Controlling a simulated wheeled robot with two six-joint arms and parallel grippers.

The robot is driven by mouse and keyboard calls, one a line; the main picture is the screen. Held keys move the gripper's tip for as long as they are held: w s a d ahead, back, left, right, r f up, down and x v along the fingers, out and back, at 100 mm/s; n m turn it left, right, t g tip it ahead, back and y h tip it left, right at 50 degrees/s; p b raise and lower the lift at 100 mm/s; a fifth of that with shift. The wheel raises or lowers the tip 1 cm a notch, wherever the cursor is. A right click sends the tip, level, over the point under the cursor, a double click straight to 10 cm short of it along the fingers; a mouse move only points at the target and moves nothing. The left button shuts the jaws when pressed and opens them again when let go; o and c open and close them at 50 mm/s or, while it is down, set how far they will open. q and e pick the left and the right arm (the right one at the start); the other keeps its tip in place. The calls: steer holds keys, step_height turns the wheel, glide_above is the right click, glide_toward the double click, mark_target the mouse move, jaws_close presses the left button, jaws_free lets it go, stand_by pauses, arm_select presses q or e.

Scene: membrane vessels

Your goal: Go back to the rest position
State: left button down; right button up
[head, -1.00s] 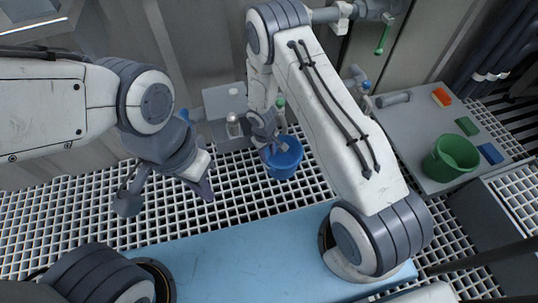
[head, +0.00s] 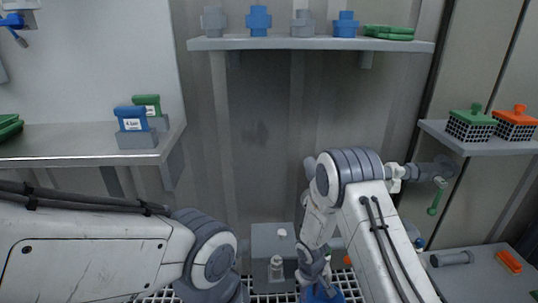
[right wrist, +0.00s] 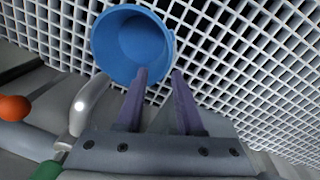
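My right gripper (right wrist: 159,72) is open in the right wrist view, with a clear gap between its two purple fingers and nothing held. It points down over the white floor grating. A blue bucket (right wrist: 130,45) stands on the grating beyond the fingertips, and the left finger's tip overlaps its rim in the picture. In the head view the blue bucket (head: 312,296) is cut by the bottom edge, and my right wrist hangs in front of it. My left arm reaches in from the left, but its gripper is below the picture.
A back shelf (head: 235,44) carries several grey and blue fittings and green slabs. A left shelf (head: 60,145) holds labelled blue and green blocks. A right shelf (head: 450,136) holds green-topped (head: 470,125) and orange-topped (head: 515,124) baskets. A green-handled valve (head: 437,195) is near my right arm.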

steer(key=s+d+r+m+t, duration=0.15)
steer(key=s+r, duration=0.25)
steer(key=r, duration=0.4)
steer(key=s+d+r+m+y, duration=0.15)
steer(key=s+r, duration=0.25)
steer(key=r, duration=0.4)
steer(key=s+d+r+m+h, duration=0.15)
steer(key=s+r, duration=0.25)
steer(key=r, duration=0.4)
steer(key=s+a+r+n+g+y+p, duration=0.1)
steer(key=s+a+r+n+p, duration=0.3)
steer(key=s+a+r+p, duration=0.4)
steer(key=s+a+r+n+g+y+p, duration=0.1)
steer(key=s+a+r+n+p, duration=0.4)
steer(key=r, duration=0.5)
step_height(320, 180, up, 37)
steer(key=m+p, duration=0.1)
steer(key=p, duration=3.5)
steer(key=shift+s+f+m, duration=0.15)
steer(key=shift+s+m, duration=0.2)
steer(key=shift+s, duration=0.1)
